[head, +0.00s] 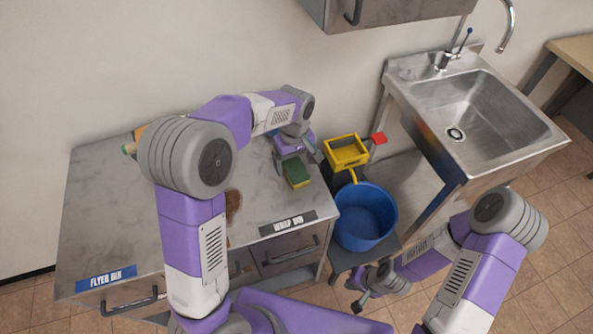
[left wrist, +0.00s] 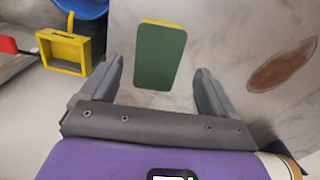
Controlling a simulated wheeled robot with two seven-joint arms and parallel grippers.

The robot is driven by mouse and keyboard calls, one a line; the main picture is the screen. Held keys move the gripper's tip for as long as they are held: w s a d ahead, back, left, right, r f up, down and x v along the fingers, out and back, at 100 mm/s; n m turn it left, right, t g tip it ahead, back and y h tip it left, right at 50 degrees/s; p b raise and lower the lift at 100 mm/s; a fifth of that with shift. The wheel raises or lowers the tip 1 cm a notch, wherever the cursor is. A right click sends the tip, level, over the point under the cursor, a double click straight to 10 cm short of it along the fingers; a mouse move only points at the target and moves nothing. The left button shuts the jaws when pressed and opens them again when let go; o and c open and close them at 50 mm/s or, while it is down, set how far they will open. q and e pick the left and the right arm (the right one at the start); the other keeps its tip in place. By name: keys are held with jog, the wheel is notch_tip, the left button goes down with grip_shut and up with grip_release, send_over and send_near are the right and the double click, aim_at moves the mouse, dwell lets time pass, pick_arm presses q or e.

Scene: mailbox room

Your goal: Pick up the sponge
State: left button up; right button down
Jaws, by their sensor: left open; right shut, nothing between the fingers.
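The sponge (head: 297,174) is a small block with a green top and a yellow edge. It lies on the metal counter (head: 100,210), near its right end. In the left wrist view the sponge (left wrist: 159,55) shows just beyond and between the two fingers. My left gripper (head: 297,158) is open above the counter, with its fingers at the far side of the sponge; nothing is between the fingertips that I can see gripped. It also shows in the left wrist view (left wrist: 160,85). My right gripper (head: 362,295) is shut and empty, low near the front, below the blue bucket.
A blue bucket (head: 366,222) and a yellow wringer (head: 346,151) stand right of the counter. A metal sink (head: 480,115) is further right. A brown stain (left wrist: 283,65) marks the counter left of the sponge in the head view. A wall cabinet (head: 390,14) hangs above.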

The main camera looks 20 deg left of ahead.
aim_at(296, 169)
pick_arm(q)
notch_tip(296, 169, down, 4)
jog(key=shift+w+d+f+b, duration=0.1)
jog(key=shift+w+f+b, duration=0.1)
jog(key=shift+b, duration=0.45)
jog(key=shift+r, duration=0.1)
jog(key=c, duration=1)
notch_tip(296, 169, up, 10)
jog(key=p, duration=0.3)
jog(key=o, duration=0.5)
jog(key=shift+c, duration=0.2)
jog(key=c, duration=0.4)
